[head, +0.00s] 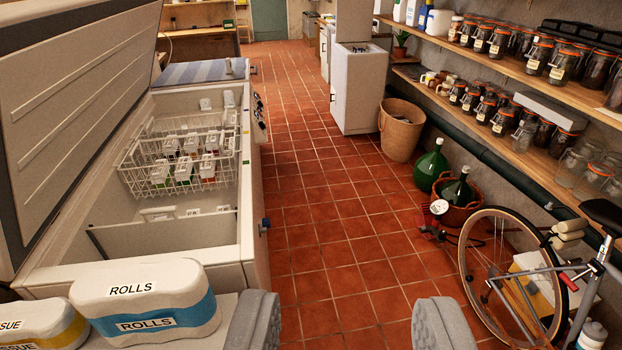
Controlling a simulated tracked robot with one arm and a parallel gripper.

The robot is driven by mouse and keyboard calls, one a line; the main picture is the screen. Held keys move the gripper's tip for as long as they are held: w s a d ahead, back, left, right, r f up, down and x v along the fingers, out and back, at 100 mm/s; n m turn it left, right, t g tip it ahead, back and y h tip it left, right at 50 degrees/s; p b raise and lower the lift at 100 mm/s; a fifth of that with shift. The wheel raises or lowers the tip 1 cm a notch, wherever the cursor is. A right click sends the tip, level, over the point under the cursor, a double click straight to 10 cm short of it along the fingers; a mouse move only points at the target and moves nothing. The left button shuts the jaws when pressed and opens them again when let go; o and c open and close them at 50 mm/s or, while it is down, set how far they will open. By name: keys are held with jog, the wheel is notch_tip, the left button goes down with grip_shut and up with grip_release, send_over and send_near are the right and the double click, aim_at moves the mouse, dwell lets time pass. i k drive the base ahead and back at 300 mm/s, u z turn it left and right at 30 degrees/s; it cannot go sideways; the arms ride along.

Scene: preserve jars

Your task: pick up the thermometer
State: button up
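I cannot pick out a thermometer with certainty. A small white round dial (439,207) shows beside the green demijohns, above some red parts on the floor; I cannot tell what it is. Small dark items (258,103) sit on the outer side of the open chest freezer (255,190), too small to identify. My gripper (349,323) shows at the bottom edge as two grey ribbed fingers set wide apart. It is open, with only tiled floor visible between the fingers, far from the dial.
The freezer, holding wire baskets (150,165), lines the left. Packs of rolls (145,300) sit at the lower left. A bicycle (520,275), demijohns (431,166), a wicker basket (401,130) and jar shelves (520,70) line the right. The tiled aisle (320,200) is clear.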

aim_at(229, 71)
jog(key=z, duration=0.15)
jog(key=i, duration=3.75)
jog(key=u, duration=0.15)
jog(key=i, duration=1.35)
jog(key=u, duration=0.35)
jog(key=i, duration=1.3)
jog(key=u, duration=0.45)
jog(key=i, duration=1.65)
jog(key=u, duration=0.2)
